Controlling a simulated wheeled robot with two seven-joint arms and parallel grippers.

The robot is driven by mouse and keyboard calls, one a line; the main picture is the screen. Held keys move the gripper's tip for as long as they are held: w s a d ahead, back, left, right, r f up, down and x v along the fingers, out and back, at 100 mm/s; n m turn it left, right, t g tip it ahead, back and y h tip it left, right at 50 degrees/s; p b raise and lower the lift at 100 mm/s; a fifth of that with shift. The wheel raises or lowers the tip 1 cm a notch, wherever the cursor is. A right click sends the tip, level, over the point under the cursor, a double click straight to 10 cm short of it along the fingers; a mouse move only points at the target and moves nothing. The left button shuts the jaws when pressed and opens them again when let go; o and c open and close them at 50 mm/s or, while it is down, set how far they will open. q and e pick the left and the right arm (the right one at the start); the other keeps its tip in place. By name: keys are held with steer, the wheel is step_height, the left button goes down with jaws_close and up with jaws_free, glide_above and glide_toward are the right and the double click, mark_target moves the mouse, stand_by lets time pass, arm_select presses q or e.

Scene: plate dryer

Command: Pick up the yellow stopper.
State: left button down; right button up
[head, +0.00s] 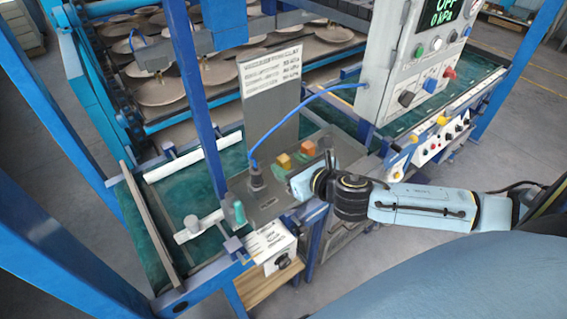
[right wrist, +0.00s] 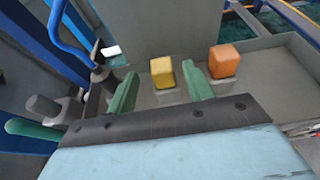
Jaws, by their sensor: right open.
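The yellow stopper (head: 284,160) is a small yellow block in the grey tray (head: 268,208), left of a similar orange block (head: 308,147). In the right wrist view the yellow stopper (right wrist: 162,72) shows between my two green fingers, beyond their tips, with the orange block (right wrist: 223,60) just outside the right finger. My right gripper (right wrist: 160,88) is open and empty; the fingers do not appear to touch the stopper. In the head view my right gripper (head: 294,180) is just in front of the stopper, its fingers hard to make out. My left gripper is out of view.
A dark fitting (head: 257,177) with a blue hose (head: 285,122) stands left of the yellow stopper. A grey upright panel (head: 270,95) rises behind it. A teal handle (head: 238,212) stands at the tray's left. A control box (head: 410,70) is at the back right.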

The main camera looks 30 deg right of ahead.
mark_target(280, 158)
steer(key=shift+d+x, duration=0.2)
steer(key=shift+x, duration=2.6)
steer(key=shift+s, duration=0.1)
steer(key=c, duration=1.1)
